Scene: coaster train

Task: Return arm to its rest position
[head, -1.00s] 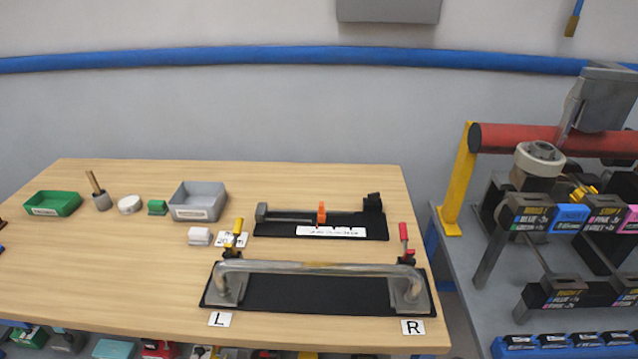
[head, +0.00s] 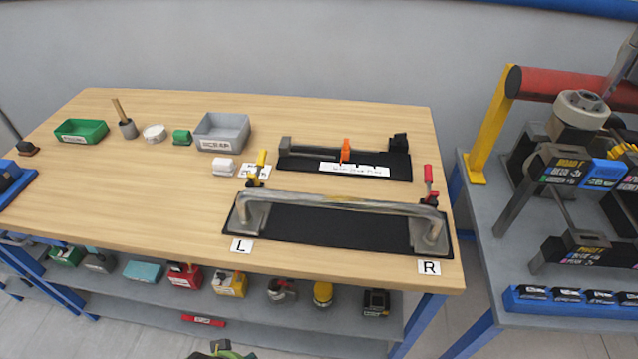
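Neither of my grippers is clearly in view. A small green and dark shape (head: 222,349) shows at the bottom edge, and I cannot tell what it is. On the wooden table (head: 130,205), a grey metal bar with bent ends (head: 335,201) lies on a black mat (head: 330,226) between the L label (head: 241,246) and the R label (head: 429,267). A yellow-handled clamp (head: 259,168) stands at its left end and a red-handled clamp (head: 429,182) at its right end. Behind it is a black fixture (head: 300,162) with an orange part (head: 345,151).
A green tray (head: 81,132), a grey bin (head: 221,132), a brush cup (head: 126,122) and small blocks stand at the back left. A shelf (head: 250,312) below holds several tools. At right, a grey bench (head: 490,230) carries a machine with a red roller (head: 540,84).

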